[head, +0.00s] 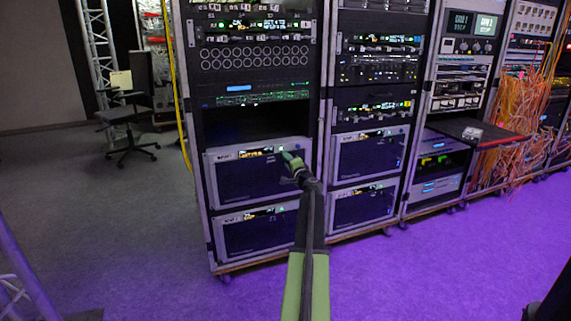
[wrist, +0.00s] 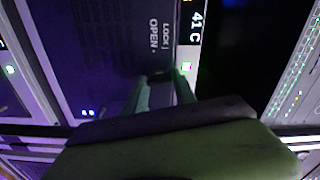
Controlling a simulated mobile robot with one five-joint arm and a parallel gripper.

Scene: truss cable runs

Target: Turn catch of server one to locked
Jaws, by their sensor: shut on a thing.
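A server with a grey frame and dark front (head: 240,180) sits in the left rack, below an empty dark slot. My arm reaches up to its upper right part, and my gripper (head: 289,156) is at its front there. In the wrist view, my gripper (wrist: 160,88) has its two green fingers closed about a small dark part beside the printed LOCK and OPEN marks (wrist: 160,36). This part seems to be the catch; the fingers mostly hide it, so its exact angle cannot be told.
A similar server (head: 258,236) sits directly below, and two more (head: 362,180) stand in the rack to the right. A yellow cable (head: 178,90) runs down the left rack's side. An office chair (head: 128,120) stands farther left. The floor in front is clear.

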